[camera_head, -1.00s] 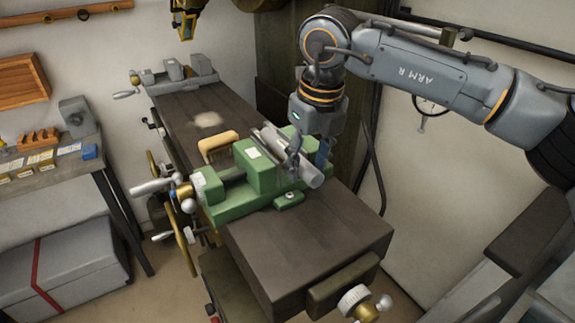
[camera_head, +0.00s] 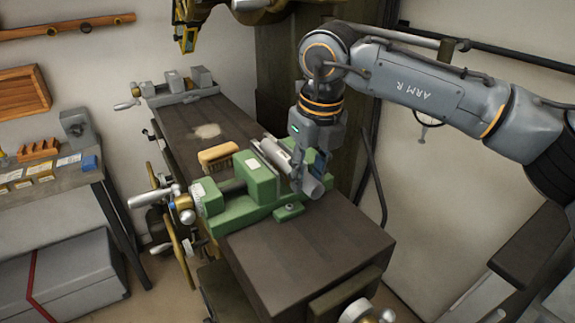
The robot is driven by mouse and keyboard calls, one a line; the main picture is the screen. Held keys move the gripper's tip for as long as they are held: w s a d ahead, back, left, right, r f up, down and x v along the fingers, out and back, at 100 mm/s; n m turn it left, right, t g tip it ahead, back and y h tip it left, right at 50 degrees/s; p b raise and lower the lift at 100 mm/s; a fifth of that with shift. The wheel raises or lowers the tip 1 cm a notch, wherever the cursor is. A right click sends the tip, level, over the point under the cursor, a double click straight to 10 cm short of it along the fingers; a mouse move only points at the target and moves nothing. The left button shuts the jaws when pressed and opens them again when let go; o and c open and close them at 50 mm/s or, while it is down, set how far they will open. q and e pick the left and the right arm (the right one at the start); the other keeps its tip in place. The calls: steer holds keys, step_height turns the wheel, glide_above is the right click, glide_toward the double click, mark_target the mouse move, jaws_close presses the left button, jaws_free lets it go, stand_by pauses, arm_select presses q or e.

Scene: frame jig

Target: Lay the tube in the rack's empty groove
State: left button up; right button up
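A grey tube (camera_head: 312,187) lies slantwise in the green vise (camera_head: 260,180) on the dark machine table. Its near end sticks out past my gripper. My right gripper (camera_head: 308,172) reaches down over the tube near that end, with one finger on each side. From this angle I cannot tell whether the fingers press on the tube or stand a little apart from it. The fingers and the vise jaw hide part of the tube. I cannot make out a rack with an empty groove for certain.
A wooden brush (camera_head: 218,156) lies on the machine table (camera_head: 310,250) behind the vise. The table's front is bare. A dark column stands behind my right arm. A side bench at the left holds an orange slotted block (camera_head: 38,149) and small boxes.

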jaws_close()
steer(key=shift+r, duration=0.1)
steer(key=shift+r+p, duration=2.7)
steer(key=shift+r, duration=1.75)
